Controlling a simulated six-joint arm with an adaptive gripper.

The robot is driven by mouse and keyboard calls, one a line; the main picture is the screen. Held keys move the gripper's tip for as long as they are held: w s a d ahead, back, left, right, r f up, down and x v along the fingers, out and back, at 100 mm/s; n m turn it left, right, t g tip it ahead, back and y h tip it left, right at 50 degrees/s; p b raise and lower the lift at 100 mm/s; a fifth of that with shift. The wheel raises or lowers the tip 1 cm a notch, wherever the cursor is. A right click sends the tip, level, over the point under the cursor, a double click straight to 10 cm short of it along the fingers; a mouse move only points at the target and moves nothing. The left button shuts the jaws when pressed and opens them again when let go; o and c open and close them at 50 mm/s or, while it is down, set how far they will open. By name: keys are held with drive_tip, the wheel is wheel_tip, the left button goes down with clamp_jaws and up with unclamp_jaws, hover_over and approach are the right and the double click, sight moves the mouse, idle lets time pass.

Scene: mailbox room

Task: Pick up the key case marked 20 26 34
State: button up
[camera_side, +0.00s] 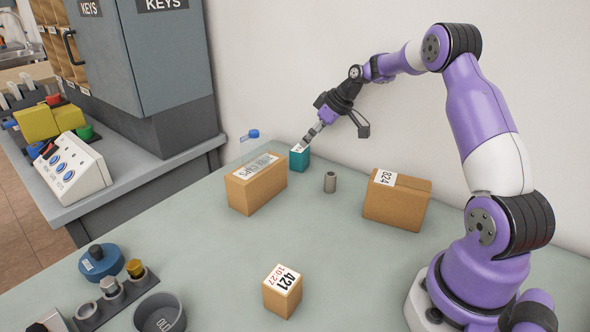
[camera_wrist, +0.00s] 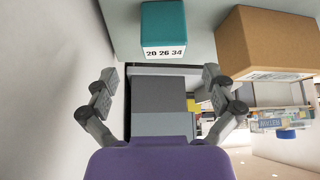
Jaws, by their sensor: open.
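The key case (camera_side: 299,158) is a small teal block with a white label, standing on the table near the back wall. In the wrist view the key case (camera_wrist: 164,27) is at the top centre, with its label reading 20 26 34. My gripper (camera_side: 335,132) is just to the right of and above it in the side view. In the wrist view my gripper's fingers (camera_wrist: 158,82) are spread wide, with nothing between them, and the case lies beyond their tips. I cannot tell the exact gap.
A cardboard box (camera_side: 257,185) stands close to the left of the case. A box marked 421 (camera_side: 282,292) stands in front. The table's middle is clear. The wall is close behind.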

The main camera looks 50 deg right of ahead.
sight(302, 148)
drive_tip(key=x, duration=0.8)
drive_tip(key=shift+a+f, duration=0.1)
drive_tip(key=shift+a, duration=0.15)
drive_tip(key=c, duration=1.3)
